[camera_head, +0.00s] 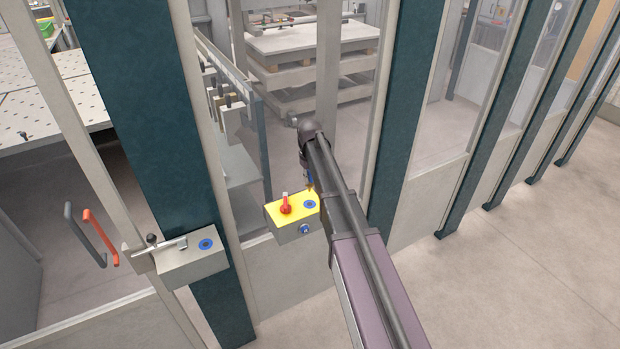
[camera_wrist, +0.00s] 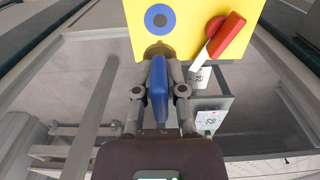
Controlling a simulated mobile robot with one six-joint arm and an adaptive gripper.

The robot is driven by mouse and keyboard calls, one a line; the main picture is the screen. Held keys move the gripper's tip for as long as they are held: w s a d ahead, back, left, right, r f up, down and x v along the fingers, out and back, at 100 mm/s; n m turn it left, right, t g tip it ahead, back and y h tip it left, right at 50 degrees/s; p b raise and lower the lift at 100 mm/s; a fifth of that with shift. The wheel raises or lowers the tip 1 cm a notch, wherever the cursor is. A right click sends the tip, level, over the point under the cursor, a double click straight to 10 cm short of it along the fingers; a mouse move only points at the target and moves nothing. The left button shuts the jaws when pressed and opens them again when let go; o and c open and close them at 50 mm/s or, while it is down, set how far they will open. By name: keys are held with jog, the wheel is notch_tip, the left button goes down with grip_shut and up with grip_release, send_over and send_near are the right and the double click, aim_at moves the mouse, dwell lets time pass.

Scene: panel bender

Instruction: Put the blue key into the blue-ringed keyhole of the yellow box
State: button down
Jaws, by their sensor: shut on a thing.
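The yellow box (camera_head: 276,214) has a yellow top and grey sides. Its blue-ringed keyhole (camera_head: 310,204) is on the top face, beside a red rotary switch (camera_head: 286,205); the ring also shows in the wrist view (camera_wrist: 159,18). My gripper (camera_wrist: 159,90) is shut on the blue key (camera_wrist: 158,92), whose brass end points toward the box. In the wrist view that end shows just below the ring, over the box's edge. In the head view the key appears above the keyhole, apart from it. My arm hides much of the gripper there.
A grey box (camera_head: 190,265) with another blue ring (camera_head: 206,244) sits on the dark post at left, by a latch. An orange handle (camera_head: 101,238) is left of it. Posts and fence panels stand around the yellow box. Open floor lies at right.

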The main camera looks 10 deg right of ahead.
aim_at(310, 188)
jog(key=shift+f+b, duration=2.1)
jog(key=shift+f, duration=0.3)
jog(key=shift+f+b, duration=2.25)
jog(key=shift+b, duration=0.05)
jog(key=c, duration=0.6)
grip_release()
jog(key=shift+c, duration=0.2)
jog(key=shift+s, duration=0.1)
